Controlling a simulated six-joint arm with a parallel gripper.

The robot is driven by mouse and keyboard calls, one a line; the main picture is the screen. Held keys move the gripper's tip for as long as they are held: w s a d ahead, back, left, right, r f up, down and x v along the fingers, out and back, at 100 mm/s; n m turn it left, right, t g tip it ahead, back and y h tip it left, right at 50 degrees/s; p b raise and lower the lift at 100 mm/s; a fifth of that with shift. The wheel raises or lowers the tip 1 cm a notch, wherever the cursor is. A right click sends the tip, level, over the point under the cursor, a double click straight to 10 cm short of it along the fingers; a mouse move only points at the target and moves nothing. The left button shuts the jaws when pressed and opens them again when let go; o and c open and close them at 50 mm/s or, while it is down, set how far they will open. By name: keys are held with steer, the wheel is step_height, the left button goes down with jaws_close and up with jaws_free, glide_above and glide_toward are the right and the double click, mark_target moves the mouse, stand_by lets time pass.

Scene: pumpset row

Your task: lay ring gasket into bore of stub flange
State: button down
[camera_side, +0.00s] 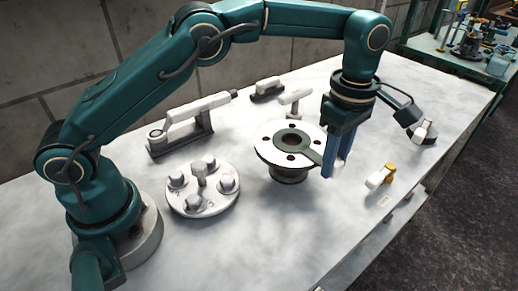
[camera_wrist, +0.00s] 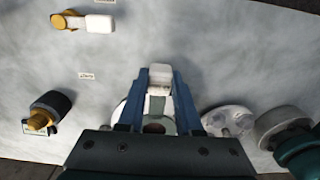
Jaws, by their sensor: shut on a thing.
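The stub flange (camera_side: 266,151) is a pale round plate with bolt holes on a darker neck, standing upright on the bench; in the wrist view its rim (camera_wrist: 119,112) shows behind my gripper. The ring gasket (camera_side: 309,151) is a dark grey-green ring with a tab. Its ring appears over the flange's bore; I cannot tell whether it rests in the bore or hovers just above. My gripper (camera_side: 336,170), with blue fingers, is right of the flange and shut on the gasket's tab end. A white block (camera_wrist: 160,75) shows between the fingertips in the wrist view.
A pale disc with several bolts (camera_side: 202,190) stands left of the flange. A grey-and-white tool (camera_side: 185,125) and smaller white-topped pieces (camera_side: 295,98) lie behind. A yellow-and-white piece (camera_side: 381,176) and a dark round piece (camera_side: 424,134) are at right. The front bench is clear.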

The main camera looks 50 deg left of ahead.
steer(key=c, duration=0.5)
jaws_free()
steer(key=shift+r, duration=0.15)
steer(key=shift+w+r, duration=0.15)
steer(key=shift+r, duration=2.25)
